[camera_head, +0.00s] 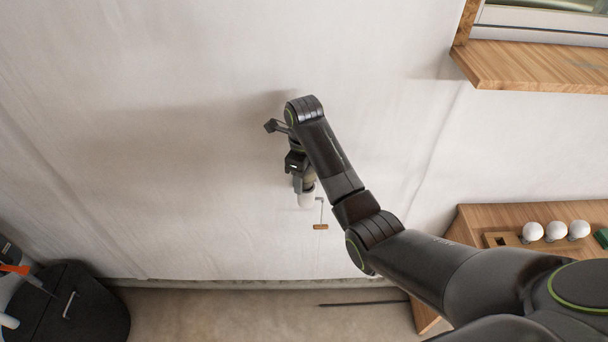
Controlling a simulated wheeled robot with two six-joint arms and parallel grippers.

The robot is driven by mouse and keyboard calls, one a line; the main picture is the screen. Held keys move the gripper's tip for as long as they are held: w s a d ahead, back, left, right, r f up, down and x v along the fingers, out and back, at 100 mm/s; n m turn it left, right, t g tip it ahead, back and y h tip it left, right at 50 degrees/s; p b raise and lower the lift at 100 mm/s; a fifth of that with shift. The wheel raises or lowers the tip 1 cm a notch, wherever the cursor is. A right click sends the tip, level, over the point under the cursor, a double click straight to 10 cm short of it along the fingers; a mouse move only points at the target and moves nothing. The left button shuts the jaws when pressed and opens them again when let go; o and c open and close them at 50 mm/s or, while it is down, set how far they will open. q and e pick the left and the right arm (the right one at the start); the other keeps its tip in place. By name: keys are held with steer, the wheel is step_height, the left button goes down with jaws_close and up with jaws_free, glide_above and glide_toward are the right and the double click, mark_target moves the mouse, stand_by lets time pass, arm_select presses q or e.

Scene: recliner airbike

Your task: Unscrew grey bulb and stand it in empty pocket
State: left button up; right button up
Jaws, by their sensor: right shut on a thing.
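My right arm reaches in from the lower right, and its right gripper (300,184) is in front of the pale wall, pointing down. It is shut on the grey bulb (306,200), whose pale rounded end shows just below the fingers. A short beige-grey piece shows just above the bulb, beside the fingers; the arm partly hides this spot, so I cannot tell how the bulb sits in it. The wooden bulb tray (496,240) at the lower right has a dark empty pocket at its left, beside three white bulbs (556,231). My left gripper is not in view.
A thin pull rod with a wooden handle (321,227) hangs beside the bulb. The tray stands on a wooden bench (478,217), with a green item (602,238) at its right. A wooden shelf (535,68) is at the upper right. A black bin (78,305) stands lower left.

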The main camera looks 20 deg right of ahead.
stand_by(0.3)
steer(key=shift+n, duration=1.2)
steer(key=shift+r, duration=0.6)
steer(key=shift+r, duration=0.1)
steer(key=shift+r, duration=0.35)
steer(key=shift+s+a+r, duration=0.1)
steer(key=shift+s+r, duration=0.05)
steer(key=shift+r, duration=0.5)
steer(key=shift+f, duration=0.15)
